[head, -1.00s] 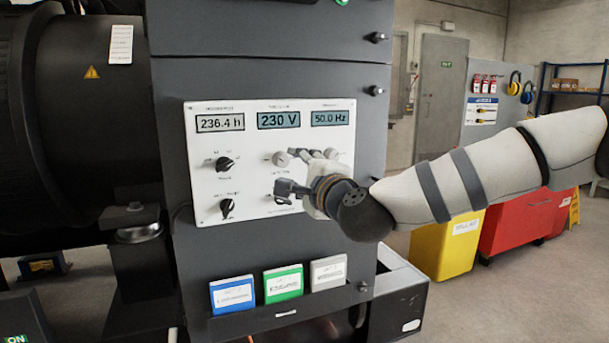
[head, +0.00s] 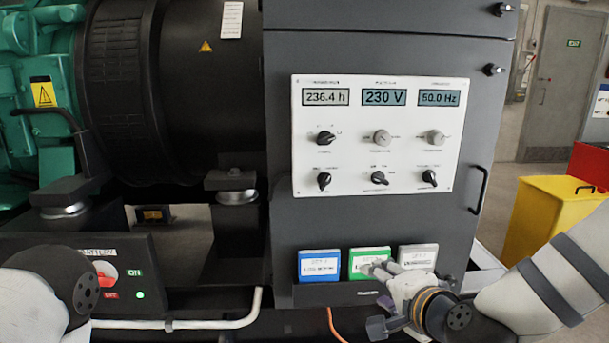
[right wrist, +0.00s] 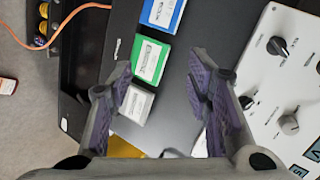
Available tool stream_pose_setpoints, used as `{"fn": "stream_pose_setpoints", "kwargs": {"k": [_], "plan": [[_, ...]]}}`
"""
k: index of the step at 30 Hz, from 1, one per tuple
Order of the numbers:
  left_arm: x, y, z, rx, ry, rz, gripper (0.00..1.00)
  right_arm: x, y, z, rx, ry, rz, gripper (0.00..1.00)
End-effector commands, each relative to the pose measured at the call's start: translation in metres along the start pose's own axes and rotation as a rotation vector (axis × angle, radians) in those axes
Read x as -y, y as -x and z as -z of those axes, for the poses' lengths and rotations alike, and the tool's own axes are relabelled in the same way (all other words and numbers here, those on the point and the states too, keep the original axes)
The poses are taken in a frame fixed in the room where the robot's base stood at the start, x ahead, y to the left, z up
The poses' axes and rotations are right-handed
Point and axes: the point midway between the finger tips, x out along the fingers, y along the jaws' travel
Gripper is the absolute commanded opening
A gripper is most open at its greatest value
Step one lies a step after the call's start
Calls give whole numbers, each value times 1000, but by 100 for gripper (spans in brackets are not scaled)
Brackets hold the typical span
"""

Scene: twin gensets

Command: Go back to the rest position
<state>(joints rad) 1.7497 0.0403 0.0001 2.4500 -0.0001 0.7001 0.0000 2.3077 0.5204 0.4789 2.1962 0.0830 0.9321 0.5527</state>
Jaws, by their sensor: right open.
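My right gripper (head: 381,298) is low at the right in the head view, in front of the row of booklets below the control panel (head: 379,108). Its jaws are apart and empty; they also show in the right wrist view (right wrist: 162,85), with dark cabinet surface and booklets behind them. It seems clear of the panel's knobs. Part of my left arm (head: 42,300) shows at the lower left of the head view, but its gripper is out of frame.
A blue booklet (head: 319,264), a green one (head: 362,263) and a white one (head: 417,257) stand in the cabinet's holder. A handle (head: 480,190) juts from the cabinet's right side. A battery switch (head: 106,272) is at lower left. A yellow bin (head: 540,215) stands right.

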Motion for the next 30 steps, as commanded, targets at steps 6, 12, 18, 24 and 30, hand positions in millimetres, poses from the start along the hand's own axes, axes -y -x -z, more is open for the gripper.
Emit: {"fn": "stream_pose_setpoints", "kwargs": {"k": [6, 12, 18, 24, 30], "plan": [[0, 0, 0, -1, 0, 0, 55, -200, 47, -76, 292, 412, -415, 45], [0, 0, 0, -1, 0, 0, 55, -342, 159, -106, 652, 755, -730, 45], [0, 0, 0, -1, 0, 0, 55, -395, 236, -105, 888, 927, -872, 45], [0, 0, 0, -2, 0, 0, 55, -400, 245, -105, 915, 944, -886, 45], [0, 0, 0, -1, 0, 0, 55, -399, 244, -105, 913, 942, -885, 45]]}}
